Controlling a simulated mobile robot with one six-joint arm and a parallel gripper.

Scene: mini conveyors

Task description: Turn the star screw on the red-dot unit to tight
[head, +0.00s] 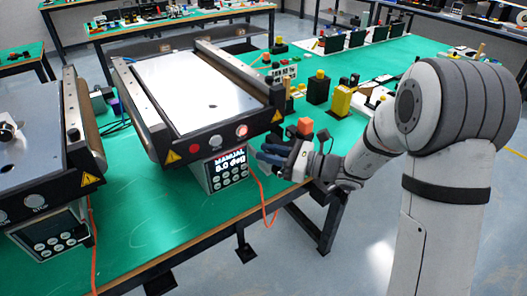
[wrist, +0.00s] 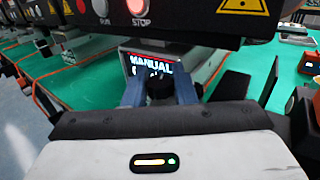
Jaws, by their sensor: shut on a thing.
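My gripper (head: 264,155) is at the front right of the middle mini conveyor (head: 190,90), beside its control box (head: 225,172). In the wrist view its two blue fingers (wrist: 160,92) are shut on a dark knob, the star screw (wrist: 159,86), one finger on each side. The screw is in front of the control box, whose display (wrist: 150,66) reads MANUAL. In the head view the fingers and arm hide the screw. I cannot make out a red-dot mark for certain; a red button (head: 194,150) and a lit STOP button (head: 242,130) show on this unit's front.
A second conveyor (head: 35,120) with its own control box (head: 55,232) stands at the left. Orange cables hang over the green table's (head: 180,210) front edge. Yellow and black blocks (head: 339,101) stand behind my gripper. The conveyor's front overhangs the fingers closely.

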